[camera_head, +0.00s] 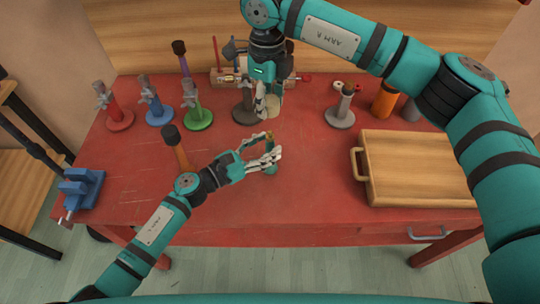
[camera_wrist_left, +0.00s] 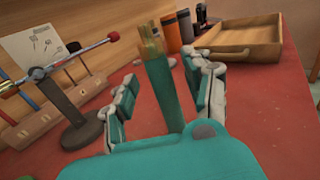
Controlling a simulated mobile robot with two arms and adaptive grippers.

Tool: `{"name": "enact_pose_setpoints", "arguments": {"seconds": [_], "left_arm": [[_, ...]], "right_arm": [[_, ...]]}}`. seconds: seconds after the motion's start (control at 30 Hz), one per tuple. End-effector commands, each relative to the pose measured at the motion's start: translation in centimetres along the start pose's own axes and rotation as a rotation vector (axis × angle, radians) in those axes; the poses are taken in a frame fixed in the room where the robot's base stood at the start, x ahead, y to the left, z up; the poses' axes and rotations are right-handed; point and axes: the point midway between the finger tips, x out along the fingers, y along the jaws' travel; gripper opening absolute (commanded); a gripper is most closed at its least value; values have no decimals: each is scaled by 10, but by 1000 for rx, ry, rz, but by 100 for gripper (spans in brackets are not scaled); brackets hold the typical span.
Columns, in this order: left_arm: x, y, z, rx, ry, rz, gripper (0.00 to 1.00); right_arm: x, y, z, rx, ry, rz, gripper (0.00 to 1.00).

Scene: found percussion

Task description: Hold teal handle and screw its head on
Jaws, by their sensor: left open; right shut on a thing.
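The teal handle (camera_wrist_left: 158,85) stands about upright between the fingers of my left gripper (camera_wrist_left: 165,100) in the left wrist view, with a brass-coloured top end (camera_wrist_left: 151,40). The fingers are open on both sides of it. The handle's lower end is hidden by my gripper. In the head view my left gripper (camera_head: 268,152) is over the middle of the table and mostly hides the handle. My right gripper (camera_head: 264,102) points down just behind it. It is shut on a pale rounded piece (camera_head: 271,106), partly hidden; I cannot clearly tell whether this is the head.
Red (camera_head: 119,121), blue (camera_head: 159,115) and green (camera_head: 198,121) stands line the back left. A wooden tray (camera_head: 361,180) is at the right, a blue vise (camera_head: 82,188) at the left corner. The front middle is clear.

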Motion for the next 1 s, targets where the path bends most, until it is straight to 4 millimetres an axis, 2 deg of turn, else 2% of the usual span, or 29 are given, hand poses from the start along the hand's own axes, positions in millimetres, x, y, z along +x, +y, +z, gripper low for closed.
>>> {"name": "enact_pose_setpoints", "arguments": {"seconds": [0.2,0.5,0.9,1.0], "left_arm": [[15,0,0,1,0,0,51],[16,0,0,1,0,0,51],[16,0,0,1,0,0,0],[16,0,0,1,0,0,0]], "right_arm": [[0,0,0,0,0,0,13],[0,0,0,0,0,0,13],[0,0,0,0,0,0,13],[0,0,0,0,0,0,12]]}}
